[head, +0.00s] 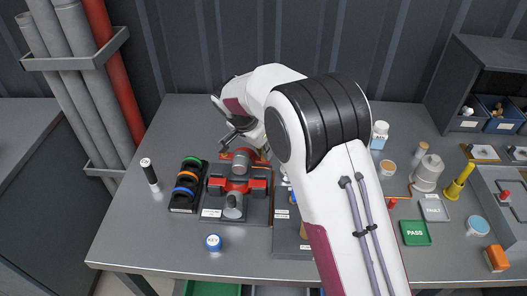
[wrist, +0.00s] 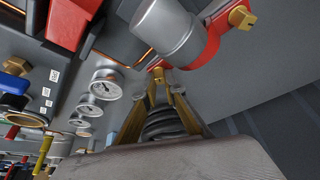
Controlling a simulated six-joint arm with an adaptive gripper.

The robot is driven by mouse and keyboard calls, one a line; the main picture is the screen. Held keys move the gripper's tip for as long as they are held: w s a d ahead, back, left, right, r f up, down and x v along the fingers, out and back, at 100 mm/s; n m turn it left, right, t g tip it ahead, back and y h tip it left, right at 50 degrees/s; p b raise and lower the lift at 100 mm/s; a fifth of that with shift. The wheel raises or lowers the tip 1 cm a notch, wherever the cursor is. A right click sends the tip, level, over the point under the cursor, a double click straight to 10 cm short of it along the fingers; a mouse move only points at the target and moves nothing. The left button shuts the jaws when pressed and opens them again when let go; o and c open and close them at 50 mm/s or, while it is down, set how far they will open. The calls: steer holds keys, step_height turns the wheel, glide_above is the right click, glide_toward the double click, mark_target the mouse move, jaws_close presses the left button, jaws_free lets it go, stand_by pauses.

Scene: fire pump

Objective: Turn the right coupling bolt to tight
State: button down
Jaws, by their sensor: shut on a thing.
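In the wrist view my gripper (wrist: 158,88) is closed around a small brass bolt (wrist: 158,73) on the red coupling flange (wrist: 208,48). The fingertips hide part of the bolt, so I cannot tell how far it is turned. This bolt is on the side towards the gauges, the right side in the head view. A second brass bolt (wrist: 242,18) stands free at the flange's other end. A grey cylinder (wrist: 168,30) passes through the flange. In the head view the red and grey pump (head: 237,184) stands on its dark plate; my arm hides the gripped bolt.
Several round gauges (wrist: 106,84) stand close beside the gripper in the wrist view. A green PASS tray (head: 415,233) is at the right.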

steer(key=shift+m, duration=0.6)
steer(key=c, duration=2.4)
jaws_free()
steer(key=shift+n, duration=0.3)
steer(key=shift+d+n+y, duration=0.1)
steer(key=shift+n+y, duration=0.4)
steer(key=shift+n, duration=1)
steer(key=shift+n+t+y, duration=0.5)
steer(key=shift+n, duration=0.9)
steer(key=shift+d+n, duration=0.1)
steer(key=shift+n, duration=0.4)
